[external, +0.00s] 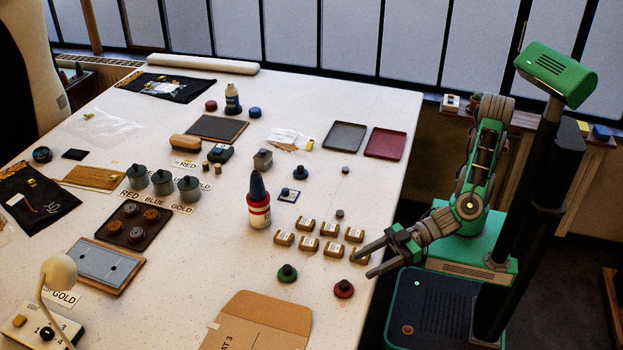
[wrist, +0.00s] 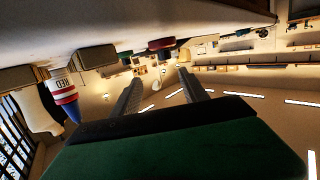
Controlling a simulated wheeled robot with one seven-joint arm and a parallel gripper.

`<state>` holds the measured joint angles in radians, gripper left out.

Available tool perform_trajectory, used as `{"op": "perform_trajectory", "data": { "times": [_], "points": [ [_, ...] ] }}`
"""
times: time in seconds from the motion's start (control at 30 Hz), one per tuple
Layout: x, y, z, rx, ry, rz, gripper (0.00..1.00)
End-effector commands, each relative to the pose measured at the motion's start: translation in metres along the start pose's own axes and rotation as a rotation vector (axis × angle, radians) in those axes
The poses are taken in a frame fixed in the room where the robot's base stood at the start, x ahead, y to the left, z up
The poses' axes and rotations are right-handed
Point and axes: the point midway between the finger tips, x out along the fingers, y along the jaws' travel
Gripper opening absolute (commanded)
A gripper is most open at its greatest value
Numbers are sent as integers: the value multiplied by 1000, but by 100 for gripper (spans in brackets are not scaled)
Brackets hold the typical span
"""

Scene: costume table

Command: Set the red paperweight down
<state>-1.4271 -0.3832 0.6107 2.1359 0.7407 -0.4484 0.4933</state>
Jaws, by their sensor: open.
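The red paperweight (external: 344,289), a round red base with a dark knob, stands upright on the white table near its right edge. It also shows upside down in the wrist view (wrist: 161,44), beyond the fingertips. My gripper (external: 363,262) is open and empty, just up and right of the paperweight in the external view. Its two fingers are spread in the wrist view (wrist: 160,77), with nothing between them, and appear apart from the paperweight.
A similar green paperweight (external: 288,273) stands left of the red one. Several small tan labelled boxes (external: 308,243) stand behind them. A red-and-white bottle (external: 259,212) with a blue cap is farther left. A brown cardboard folder (external: 262,325) lies in front.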

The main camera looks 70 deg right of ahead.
Motion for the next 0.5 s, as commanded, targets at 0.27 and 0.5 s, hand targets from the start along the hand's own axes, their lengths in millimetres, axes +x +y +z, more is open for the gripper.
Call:
{"op": "perform_trajectory", "data": {
  "times": [0.27, 0.5],
  "points": [
    [3, 19, -36, -64, -154, 45, 52],
    [16, -7, 2, 10, -227, -22, 52]
  ]
}}
